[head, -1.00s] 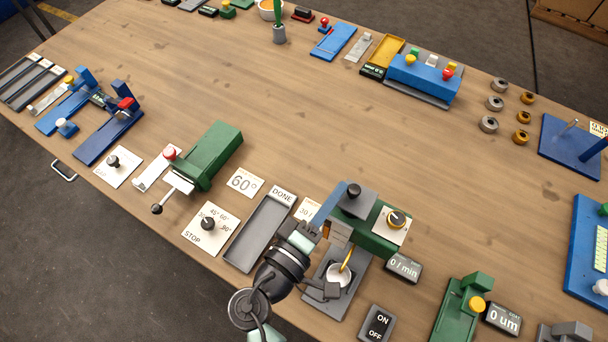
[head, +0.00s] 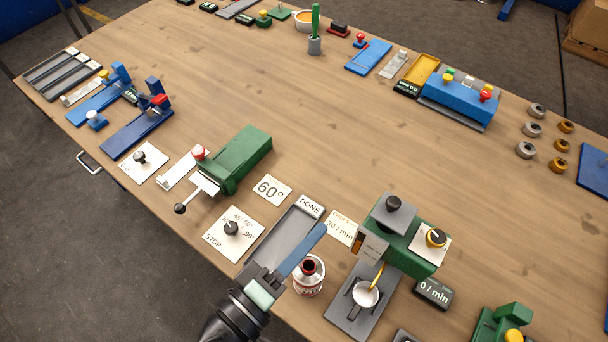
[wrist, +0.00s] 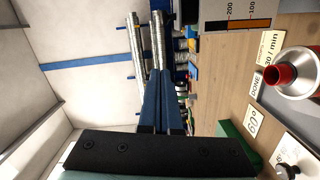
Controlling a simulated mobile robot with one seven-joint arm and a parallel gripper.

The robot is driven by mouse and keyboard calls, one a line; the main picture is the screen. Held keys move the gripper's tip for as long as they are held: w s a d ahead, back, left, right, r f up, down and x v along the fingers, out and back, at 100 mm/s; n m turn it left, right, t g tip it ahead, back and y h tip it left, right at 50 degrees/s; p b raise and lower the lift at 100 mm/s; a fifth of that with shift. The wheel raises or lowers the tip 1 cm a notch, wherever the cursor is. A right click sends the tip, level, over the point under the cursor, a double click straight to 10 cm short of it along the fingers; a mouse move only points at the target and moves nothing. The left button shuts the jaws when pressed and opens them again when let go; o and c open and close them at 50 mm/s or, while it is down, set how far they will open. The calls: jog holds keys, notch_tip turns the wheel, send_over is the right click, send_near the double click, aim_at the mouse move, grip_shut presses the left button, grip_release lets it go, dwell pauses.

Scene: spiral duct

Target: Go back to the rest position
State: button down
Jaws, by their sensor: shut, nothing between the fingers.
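My gripper (head: 314,238) is shut and empty, its blue fingers together, held above the DONE tray (head: 266,239) at the table's front edge. In the wrist view the fingers (wrist: 157,75) point forward, with white wall and ceiling to their left. My dark wrist shows at the bottom of the head view.
A can with a red neck (head: 309,275) stands close to the right of my gripper; it also shows in the wrist view (wrist: 288,75). The green machine with a knob (head: 400,237) stands right of it. A green block (head: 240,160) stands left. The table's middle is clear.

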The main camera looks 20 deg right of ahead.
jog(key=shift+s+d, duration=0.1)
jog(key=shift+d, duration=0.1)
jog(key=w+a+r+m+t+y, duration=0.25)
jog(key=w+r+t+y, duration=0.2)
jog(key=w+r, duration=0.8)
jog(key=w+a+r+m+t+y, duration=0.1)
jog(key=w+r+t+y, duration=0.1)
jog(key=r, duration=0.4)
jog(key=w+a+r+m+t+y, duration=0.1)
jog(key=w+r+t+y, duration=0.1)
jog(key=r, duration=0.4)
jog(key=s+a+r+t+y, duration=0.1)
jog(key=s+r+t+y, duration=0.2)
jog(key=r, duration=1)
jog(key=s+a+r+t+y, duration=0.2)
jog(key=s+r+t, duration=0.4)
jog(key=r, duration=0.6)
jog(key=shift+s+r+y, duration=0.4)
jog(key=shift+s+y, duration=0.25)
jog(key=shift+s, duration=0.45)
